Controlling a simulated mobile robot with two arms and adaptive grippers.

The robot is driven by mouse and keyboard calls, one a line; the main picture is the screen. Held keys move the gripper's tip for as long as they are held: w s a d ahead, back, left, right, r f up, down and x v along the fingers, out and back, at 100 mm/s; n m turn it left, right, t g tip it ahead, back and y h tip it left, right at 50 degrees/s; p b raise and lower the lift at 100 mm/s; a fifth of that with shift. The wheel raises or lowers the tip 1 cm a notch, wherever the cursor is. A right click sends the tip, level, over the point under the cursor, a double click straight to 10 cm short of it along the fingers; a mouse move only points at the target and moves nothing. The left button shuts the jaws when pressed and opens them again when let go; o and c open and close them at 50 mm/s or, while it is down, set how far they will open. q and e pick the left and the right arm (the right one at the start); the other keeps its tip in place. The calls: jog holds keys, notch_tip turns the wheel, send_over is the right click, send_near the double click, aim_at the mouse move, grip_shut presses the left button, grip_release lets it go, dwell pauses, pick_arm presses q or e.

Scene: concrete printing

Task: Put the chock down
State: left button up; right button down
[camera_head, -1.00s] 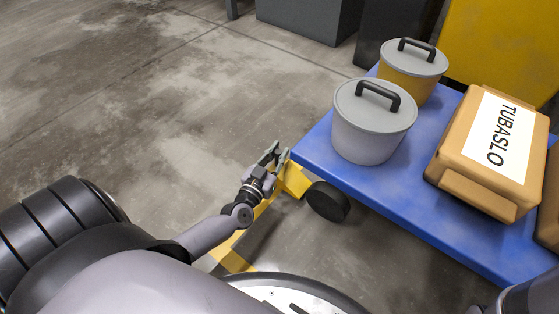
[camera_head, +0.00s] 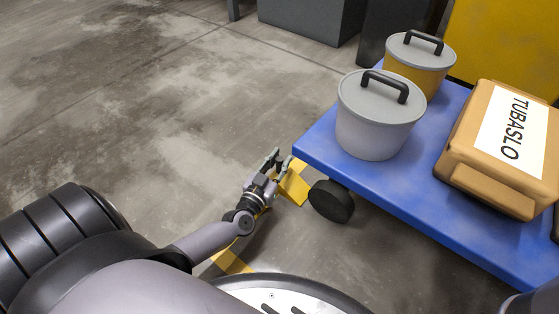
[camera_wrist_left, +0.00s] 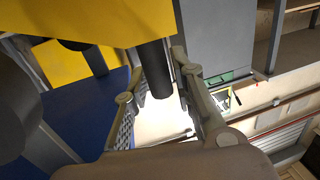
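The chock (camera_head: 293,188) is a yellow block low beside the cart's front wheel in the head view, partly hidden by my left gripper. In the left wrist view a large yellow surface (camera_wrist_left: 125,22) is close overhead, probably the chock, with a black bar (camera_wrist_left: 155,70) below it. My left gripper (camera_head: 278,162) is at the chock. Its fingers (camera_wrist_left: 160,75) look spread on both sides of the black bar, with a gap showing at the right finger. Whether the chock's underside touches the floor is hidden. My right gripper is outside the views.
A blue cart (camera_head: 430,190) with a black wheel (camera_head: 331,201) stands close to the right of my left gripper. It carries a grey bucket (camera_head: 375,130), a yellow bucket (camera_head: 415,72) and a TUBASLO package (camera_head: 480,185). Open concrete floor (camera_head: 150,110) lies to the left.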

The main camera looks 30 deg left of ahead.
pick_arm(q)
jog(key=shift+o, duration=1.2)
jog(key=shift+r, duration=0.25)
jog(key=s+d+p, duration=0.1)
jog(key=s+p, duration=0.5)
jog(key=s, duration=0.6)
jog(key=shift+d, duration=0.2)
jog(key=shift+f, duration=0.1)
jog(key=shift+c, duration=0.3)
